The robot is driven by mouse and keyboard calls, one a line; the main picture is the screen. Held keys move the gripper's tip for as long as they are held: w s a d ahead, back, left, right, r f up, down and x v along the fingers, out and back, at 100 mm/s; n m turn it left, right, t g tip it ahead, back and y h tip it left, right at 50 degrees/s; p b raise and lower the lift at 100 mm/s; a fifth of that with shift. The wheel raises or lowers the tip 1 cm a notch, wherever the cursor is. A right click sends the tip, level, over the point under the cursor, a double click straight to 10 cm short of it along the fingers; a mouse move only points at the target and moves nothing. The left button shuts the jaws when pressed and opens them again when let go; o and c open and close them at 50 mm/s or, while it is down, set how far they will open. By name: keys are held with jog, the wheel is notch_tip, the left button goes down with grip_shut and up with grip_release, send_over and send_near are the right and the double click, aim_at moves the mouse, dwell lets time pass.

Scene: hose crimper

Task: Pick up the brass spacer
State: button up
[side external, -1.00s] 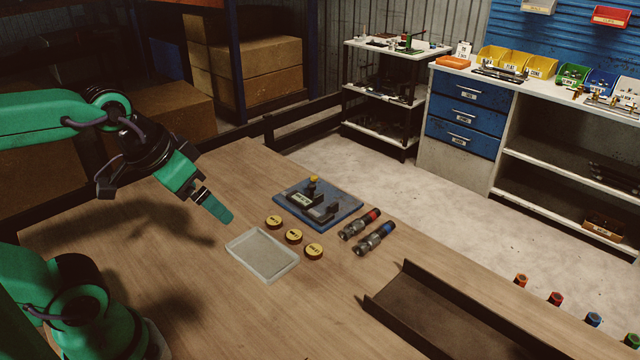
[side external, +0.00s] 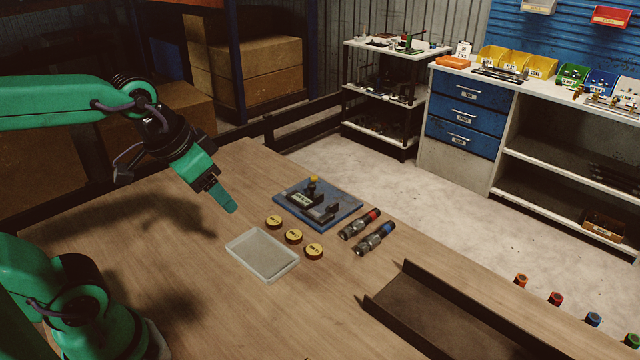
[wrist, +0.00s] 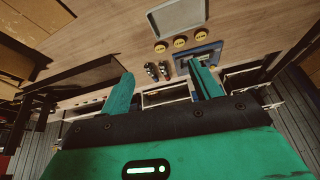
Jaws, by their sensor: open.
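Three round brass-coloured discs with dark labels lie in a row on the wooden table: one at the back left (side external: 274,222), one in the middle (side external: 294,236), one at the front right (side external: 313,251). I cannot tell which, if any, is the brass spacer; a small yellow piece (side external: 314,180) also tops the blue fixture (side external: 345,213). The discs show near the top of the wrist view (wrist: 180,42). My gripper (side external: 231,209) hangs above the table, left of the discs and apart from them. In the wrist view its two fingers (wrist: 162,87) are spread and hold nothing.
A shallow clear tray (side external: 262,275) lies just in front of the discs. Two hose fittings, one red-banded (side external: 359,224) and one blue-banded (side external: 374,238), lie to the right. A dark channel (side external: 440,312) stands at the front right. The table's left part is clear.

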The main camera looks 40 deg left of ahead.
jog(key=w+d+f+m+g, duration=0.1)
jog(key=w+f+m+g, duration=0.3)
jog(key=w, duration=0.8)
jog(key=m+g, duration=0.1)
jog(key=m, duration=0.3)
send_near(314, 249)
jog(key=shift+s+a, duration=0.1)
jog(key=shift+s, duration=0.05)
jog(key=shift+f, duration=0.25)
jog(key=shift+f, duration=0.1)
jog(key=shift+f, duration=1.25)
jog(key=shift+f, duration=0.1)
jog(key=shift+f, duration=2.45)
jog(key=shift+c, duration=0.2)
